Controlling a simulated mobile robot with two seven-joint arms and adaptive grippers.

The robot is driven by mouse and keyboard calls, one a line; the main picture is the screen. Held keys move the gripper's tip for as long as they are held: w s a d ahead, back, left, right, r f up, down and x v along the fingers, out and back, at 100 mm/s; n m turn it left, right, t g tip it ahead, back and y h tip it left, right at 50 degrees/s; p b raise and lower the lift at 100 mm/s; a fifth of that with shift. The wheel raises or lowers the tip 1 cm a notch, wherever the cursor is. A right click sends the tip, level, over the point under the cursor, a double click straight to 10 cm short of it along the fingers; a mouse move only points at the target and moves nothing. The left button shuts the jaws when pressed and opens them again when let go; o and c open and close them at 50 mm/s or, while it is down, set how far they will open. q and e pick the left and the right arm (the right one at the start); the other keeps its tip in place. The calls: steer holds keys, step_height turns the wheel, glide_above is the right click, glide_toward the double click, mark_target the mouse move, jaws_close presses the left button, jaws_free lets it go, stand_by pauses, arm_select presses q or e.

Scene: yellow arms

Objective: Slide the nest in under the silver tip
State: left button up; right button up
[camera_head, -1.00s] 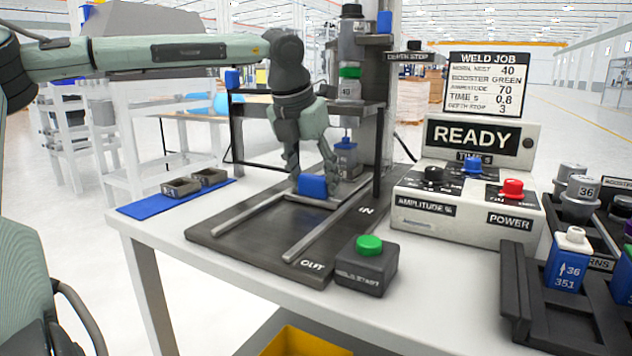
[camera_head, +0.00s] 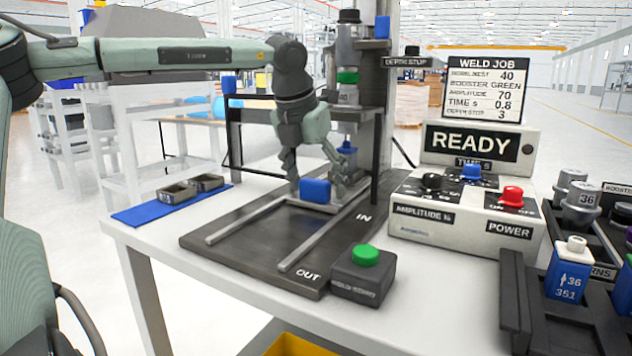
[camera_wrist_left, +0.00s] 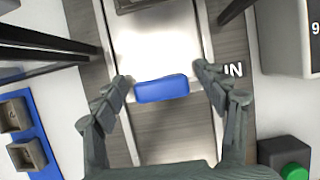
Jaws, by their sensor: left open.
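The nest is a plate with a blue handle (camera_head: 315,191) at its front, on the dark base between two rails. In the left wrist view its bright silver plate (camera_wrist_left: 155,45) stretches away beyond the handle. My left gripper (camera_head: 317,182) is around the handle from above. In the left wrist view its fingers (camera_wrist_left: 160,78) stand open on both sides of the handle, with gaps. The welder's stack (camera_head: 347,95) hangs above the back of the rails. Its narrow lower end is small, over a blue piece (camera_head: 346,150), so I cannot tell the tip's exact position over the nest.
The base (camera_head: 235,245) is marked IN and OUT. A weld start box with a green button (camera_head: 364,256) stands at its front right. A control box (camera_head: 450,212) reads READY. A blue mat (camera_head: 150,212) with two small trays lies left. A dark rack (camera_head: 540,310) is at right.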

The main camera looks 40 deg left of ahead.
arm_select(q)
steer(key=v, duration=1.2)
steer(key=shift+c, duration=0.2)
stand_by(0.8)
